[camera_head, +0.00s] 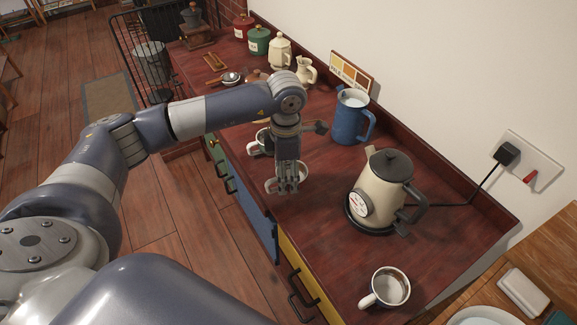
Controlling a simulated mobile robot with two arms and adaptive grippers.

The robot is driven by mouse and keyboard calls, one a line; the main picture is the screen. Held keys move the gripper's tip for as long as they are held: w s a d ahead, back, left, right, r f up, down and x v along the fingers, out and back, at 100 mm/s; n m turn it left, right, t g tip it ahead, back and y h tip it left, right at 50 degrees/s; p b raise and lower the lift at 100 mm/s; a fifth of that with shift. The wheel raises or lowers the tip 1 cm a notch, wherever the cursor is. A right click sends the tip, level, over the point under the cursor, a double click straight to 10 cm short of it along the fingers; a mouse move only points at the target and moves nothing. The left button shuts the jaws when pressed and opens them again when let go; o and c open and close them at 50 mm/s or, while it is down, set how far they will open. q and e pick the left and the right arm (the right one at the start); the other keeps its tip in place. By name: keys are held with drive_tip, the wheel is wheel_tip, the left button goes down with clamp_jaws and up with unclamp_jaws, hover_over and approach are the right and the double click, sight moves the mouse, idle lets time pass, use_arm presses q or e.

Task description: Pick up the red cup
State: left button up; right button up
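No cup in the camera_head view shows a clearly red outside. A pale cup (272,186) stands on the dark red counter (330,240), partly hidden behind my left gripper (289,188). That gripper points down, with its fingertips at or just over this cup; I cannot tell whether they touch it or how far apart they are. A second pale cup (254,149) stands just beyond, partly covered by the arm. A third cup (388,287), with a white handle and dark rim, stands at the counter's near end. My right gripper is not in view.
A cream kettle (380,190) stands right of the gripper, its cord running to the wall. A blue jug (352,116) stands farther back. Red (243,27) and green (259,41) canisters and a cream pot (280,52) line the far wall. Counter between kettle and near cup is clear.

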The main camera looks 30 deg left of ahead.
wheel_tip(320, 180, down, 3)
drive_tip(key=b, duration=0.3)
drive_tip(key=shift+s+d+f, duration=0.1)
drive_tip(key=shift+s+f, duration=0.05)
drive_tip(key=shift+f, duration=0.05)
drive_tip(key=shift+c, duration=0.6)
use_arm(q)
drive_tip(key=s+d+r+m, duration=0.2)
drive_tip(key=s+m, duration=0.4)
drive_tip(key=m, duration=0.6)
drive_tip(key=s+d+r+m, duration=0.3)
drive_tip(key=s+m, duration=0.3)
drive_tip(key=m, duration=0.7)
drive_tip(key=shift+d+r, duration=0.15)
drive_tip(key=shift+d, duration=0.3)
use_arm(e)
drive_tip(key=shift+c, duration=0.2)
use_arm(q)
drive_tip(key=shift+s, duration=0.1)
